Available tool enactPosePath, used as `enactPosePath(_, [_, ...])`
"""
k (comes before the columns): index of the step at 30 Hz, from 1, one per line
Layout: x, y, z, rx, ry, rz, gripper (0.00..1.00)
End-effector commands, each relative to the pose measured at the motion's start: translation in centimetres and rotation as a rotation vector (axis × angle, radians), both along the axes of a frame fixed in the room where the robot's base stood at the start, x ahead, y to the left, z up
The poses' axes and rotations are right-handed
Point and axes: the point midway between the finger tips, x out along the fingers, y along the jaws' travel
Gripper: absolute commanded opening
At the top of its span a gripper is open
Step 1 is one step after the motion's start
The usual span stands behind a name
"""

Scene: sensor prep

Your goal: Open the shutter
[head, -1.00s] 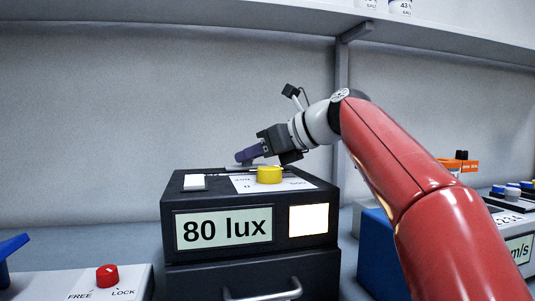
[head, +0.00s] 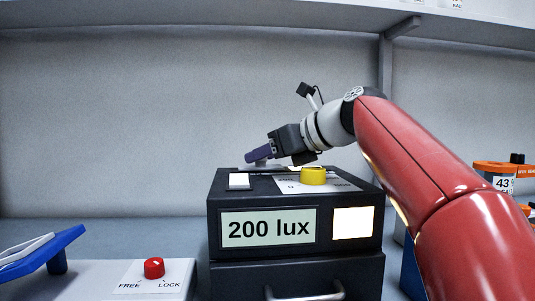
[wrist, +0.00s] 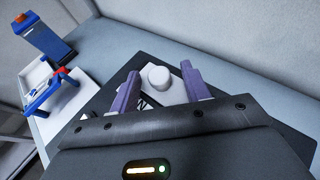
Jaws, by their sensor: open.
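A black box (head: 375,232) has a lit display (head: 268,228) reading "200 lux", a bright window (head: 352,222), a yellow knob (head: 313,176) and a white button (head: 239,181) on its top. At the back of the top is a light grey flat piece (head: 250,167), partly hidden by my gripper (head: 260,155); I cannot tell whether it is the shutter. In the wrist view my gripper (wrist: 160,72) is open, with its purple fingers on either side of a round white knob (wrist: 159,77). Contact with the knob cannot be told.
A drawer handle (head: 304,295) is on the front below the box. At left are a FREE/LOCK panel with a red knob (head: 154,268) and a blue tilted stand (head: 45,250). An orange-and-white container (head: 497,177) is at right. A shelf (head: 200,18) runs overhead.

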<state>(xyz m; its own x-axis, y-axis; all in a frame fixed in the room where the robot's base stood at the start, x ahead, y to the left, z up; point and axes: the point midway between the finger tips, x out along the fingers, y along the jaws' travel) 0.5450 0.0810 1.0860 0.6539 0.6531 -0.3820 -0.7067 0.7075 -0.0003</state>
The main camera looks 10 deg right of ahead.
Motion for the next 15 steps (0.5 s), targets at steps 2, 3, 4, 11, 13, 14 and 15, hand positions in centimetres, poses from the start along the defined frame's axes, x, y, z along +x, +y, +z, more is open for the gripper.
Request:
enactPosePath(2, [-0.1, -0.1, 0.0, 0.000, 0.000, 0.000, 0.47])
enactPosePath(3, [-0.2, -0.3, 0.1, 0.000, 0.000, -0.001, 0.47])
enactPosePath(4, [-0.3, -0.4, 0.2, 0.000, -0.001, -0.002, 0.47])
enactPosePath(11, [-2.8, -2.9, 1.5, -0.002, -0.002, -0.004, 0.47])
enactPosePath(13, [-3.6, -3.6, 2.0, -0.002, -0.002, -0.003, 0.47])
enactPosePath(14, [-3.8, -3.9, 2.2, -0.002, -0.002, -0.003, 0.47])
enactPosePath(15, [-4.2, -4.2, 2.4, -0.001, -0.001, -0.002, 0.47])
